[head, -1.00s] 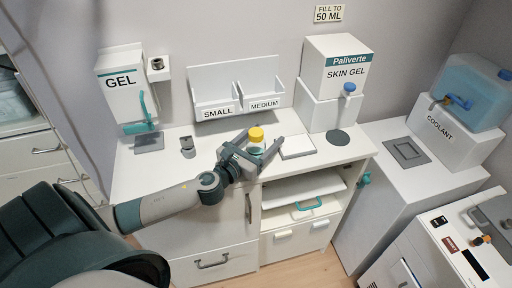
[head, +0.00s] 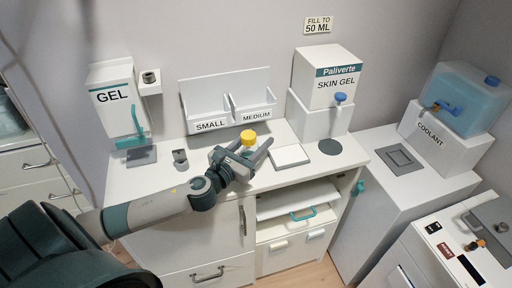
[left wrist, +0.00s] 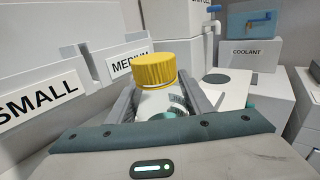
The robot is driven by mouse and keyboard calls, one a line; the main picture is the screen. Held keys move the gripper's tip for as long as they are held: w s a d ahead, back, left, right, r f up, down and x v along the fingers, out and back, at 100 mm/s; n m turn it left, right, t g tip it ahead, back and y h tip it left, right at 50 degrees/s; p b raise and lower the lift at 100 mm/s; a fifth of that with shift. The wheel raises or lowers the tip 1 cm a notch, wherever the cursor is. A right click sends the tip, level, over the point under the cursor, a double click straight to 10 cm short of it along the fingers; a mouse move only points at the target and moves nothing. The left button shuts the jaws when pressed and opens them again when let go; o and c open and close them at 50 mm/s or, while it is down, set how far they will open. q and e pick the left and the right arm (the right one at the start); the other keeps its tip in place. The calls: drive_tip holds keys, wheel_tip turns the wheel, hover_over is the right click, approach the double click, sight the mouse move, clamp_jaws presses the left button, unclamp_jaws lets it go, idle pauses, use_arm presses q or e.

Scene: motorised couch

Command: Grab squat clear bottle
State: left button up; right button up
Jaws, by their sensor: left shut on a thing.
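The squat clear bottle (left wrist: 160,101) has a ribbed yellow cap and a pale label on its side. In the left wrist view it stands upright between the two fingers of my left gripper (left wrist: 162,103), which is shut on it. In the head view the yellow cap (head: 248,138) shows above the fingers of my left gripper (head: 250,154), over the white counter. The gripper hides most of the bottle's body, and I cannot tell whether its base touches the counter. My right gripper is not in view.
Behind stand SMALL and MEDIUM bins (head: 226,102), a GEL dispenser (head: 117,103) and a SKIN GEL dispenser (head: 323,90). A white square pad (head: 289,157) and a dark disc (head: 330,147) lie right of the bottle.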

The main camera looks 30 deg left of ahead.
use_arm(q)
drive_tip(key=d+r, duration=0.8)
drive_tip(key=d, duration=0.3)
drive_tip(key=shift+s+d, duration=0.2)
drive_tip(key=shift+d, duration=0.2)
